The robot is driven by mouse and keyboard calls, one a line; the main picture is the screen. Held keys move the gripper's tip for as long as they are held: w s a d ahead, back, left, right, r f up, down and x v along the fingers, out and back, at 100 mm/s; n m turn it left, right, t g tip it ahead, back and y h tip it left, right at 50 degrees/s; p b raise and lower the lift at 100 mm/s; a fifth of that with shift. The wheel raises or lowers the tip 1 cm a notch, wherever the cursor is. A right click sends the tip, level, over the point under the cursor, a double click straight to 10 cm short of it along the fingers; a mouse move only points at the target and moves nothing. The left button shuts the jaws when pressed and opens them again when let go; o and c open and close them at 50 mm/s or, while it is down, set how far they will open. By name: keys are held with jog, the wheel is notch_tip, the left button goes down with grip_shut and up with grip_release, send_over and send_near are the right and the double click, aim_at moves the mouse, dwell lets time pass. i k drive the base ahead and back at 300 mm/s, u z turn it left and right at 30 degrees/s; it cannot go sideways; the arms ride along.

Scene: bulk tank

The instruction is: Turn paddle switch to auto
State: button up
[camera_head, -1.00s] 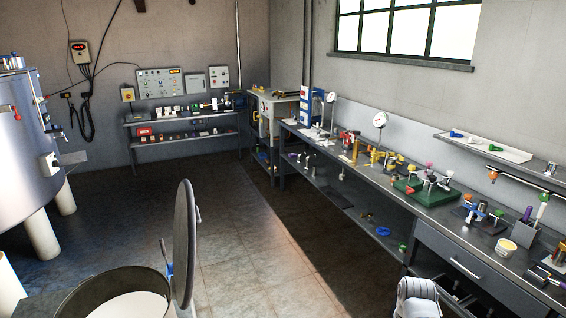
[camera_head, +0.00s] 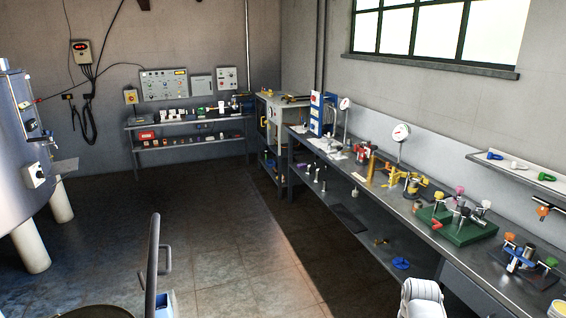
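I cannot single out the paddle switch at this size. A grey box (camera_head: 36,174) with a dark switch or knob is on the side of the steel tank (camera_head: 20,205) at the left. My gripper is out of view; only a white part of my arm shows at the bottom edge, right of the middle.
A long workbench (camera_head: 432,236) crowded with tools and fixtures runs along the right wall. A two-level shelf bench (camera_head: 190,143) stands under the wall panels. A raised round lid (camera_head: 152,265) stands close in front, nearly edge-on. The floor (camera_head: 200,220) between is clear.

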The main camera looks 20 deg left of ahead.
aim_at(40, 175)
jog(key=u, duration=0.15)
jog(key=i, duration=2.65)
jog(key=u, duration=0.4)
jog(key=i, duration=1.6)
jog(key=u, duration=0.5)
jog(key=i, duration=0.8)
jog(key=u, duration=0.65)
jog(key=i, duration=0.6)
jog(key=u, duration=0.8)
jog(key=i, duration=0.65)
jog(key=u, duration=0.45)
